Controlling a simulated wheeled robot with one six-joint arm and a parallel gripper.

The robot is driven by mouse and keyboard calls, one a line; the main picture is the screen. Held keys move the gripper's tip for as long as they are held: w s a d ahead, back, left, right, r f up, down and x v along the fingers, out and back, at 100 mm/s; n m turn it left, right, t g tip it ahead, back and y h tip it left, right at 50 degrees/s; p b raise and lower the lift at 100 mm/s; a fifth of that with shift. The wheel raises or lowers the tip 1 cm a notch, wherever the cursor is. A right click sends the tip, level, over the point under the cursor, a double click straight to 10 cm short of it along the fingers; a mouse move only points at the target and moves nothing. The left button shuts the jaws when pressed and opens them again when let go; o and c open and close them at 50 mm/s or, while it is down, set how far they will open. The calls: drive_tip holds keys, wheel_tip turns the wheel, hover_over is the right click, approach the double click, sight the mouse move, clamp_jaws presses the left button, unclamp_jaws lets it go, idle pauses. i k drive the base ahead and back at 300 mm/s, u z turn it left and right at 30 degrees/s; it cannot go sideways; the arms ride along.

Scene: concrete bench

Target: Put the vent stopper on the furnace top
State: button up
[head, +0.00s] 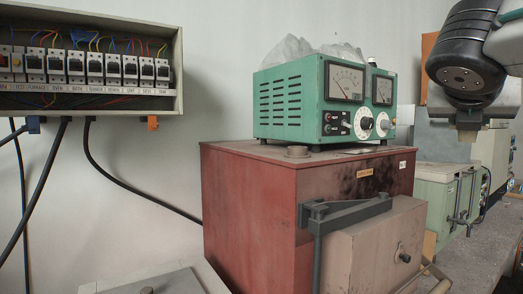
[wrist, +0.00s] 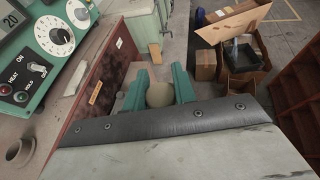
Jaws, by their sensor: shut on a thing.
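My gripper (head: 468,121) is at the upper right of the head view, raised to the right of the furnace. It is shut on the vent stopper (head: 467,136), a small beige piece. In the wrist view the stopper (wrist: 160,95) shows as a rounded beige face between the green fingers of my gripper (wrist: 161,88). The furnace (head: 245,205) is a red, scorched box in the middle of the head view. On its top, near the front left, is a round vent collar (head: 298,151). The collar also shows in the wrist view (wrist: 20,149), at the lower left, apart from the stopper.
A green meter box (head: 295,105) stands on the furnace top behind the collar, with pale lumps behind it. A grey latch arm (head: 345,213) crosses the furnace front. Green equipment (head: 440,190) stands to the right. A breaker box (head: 90,65) hangs at the left wall.

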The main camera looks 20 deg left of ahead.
sight(266, 151)
drive_tip(key=z, duration=1.85)
drive_tip(key=i, duration=0.65)
drive_tip(key=u, duration=3.1)
drive_tip(key=i, duration=0.45)
